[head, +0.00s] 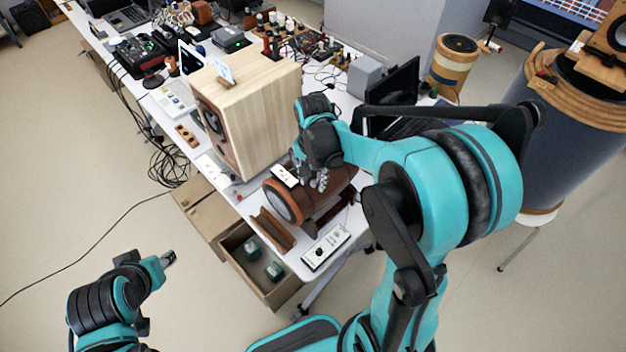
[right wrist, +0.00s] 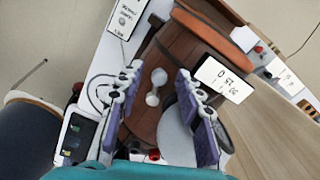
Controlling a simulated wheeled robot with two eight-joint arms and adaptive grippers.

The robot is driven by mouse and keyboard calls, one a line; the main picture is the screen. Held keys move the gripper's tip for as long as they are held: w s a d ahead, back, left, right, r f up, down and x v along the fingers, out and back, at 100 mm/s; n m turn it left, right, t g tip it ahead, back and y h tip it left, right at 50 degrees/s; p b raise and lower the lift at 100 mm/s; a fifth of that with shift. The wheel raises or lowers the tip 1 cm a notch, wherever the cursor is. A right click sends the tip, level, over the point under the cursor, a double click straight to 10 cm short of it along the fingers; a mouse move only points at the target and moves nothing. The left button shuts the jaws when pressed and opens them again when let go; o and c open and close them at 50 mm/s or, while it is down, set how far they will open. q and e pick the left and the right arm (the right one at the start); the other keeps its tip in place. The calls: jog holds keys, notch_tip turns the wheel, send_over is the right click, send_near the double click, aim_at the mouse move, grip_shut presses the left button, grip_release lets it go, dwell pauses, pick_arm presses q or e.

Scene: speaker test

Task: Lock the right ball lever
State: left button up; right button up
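A brown wooden cylindrical speaker (head: 285,203) lies on its side on a stand near the table's front edge. In the right wrist view its body (right wrist: 175,52) fills the middle. A pale, shiny ball lever (right wrist: 157,87) sits on it, with one rounded end above the other. My right gripper (right wrist: 160,72) is open, with its purple-padded fingers on either side of the lever and gaps to both. In the head view the right gripper (head: 318,180) is over the speaker's top and largely covers the lever. My left gripper (head: 168,258) is off the table at lower left; its finger opening is unclear.
A white display (right wrist: 223,79) is beside the lever. A large wooden speaker box (head: 255,120) stands behind the cylinder. A white control panel (head: 326,247) lies at the front right. An open cardboard box (head: 232,270) is below the table edge. A dark laptop (head: 398,88) is behind my arm.

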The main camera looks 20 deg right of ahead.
grip_shut()
jog(key=shift+s+d+n, duration=0.1)
jog(key=shift+d+n, duration=0.05)
jog(key=shift+n, duration=0.15)
jog(key=n, duration=0.2)
jog(key=shift+s+d+n, duration=0.5)
jog(key=shift+d+n, duration=0.6)
jog(key=shift+n, duration=1.05)
jog(key=shift+s+d+n, duration=0.1)
jog(key=shift+d+n, duration=0.55)
jog(key=shift+n, duration=1.15)
jog(key=shift+s+d+n, duration=0.1)
jog(key=shift+d+n, duration=0.6)
jog(key=shift+n, duration=1.05)
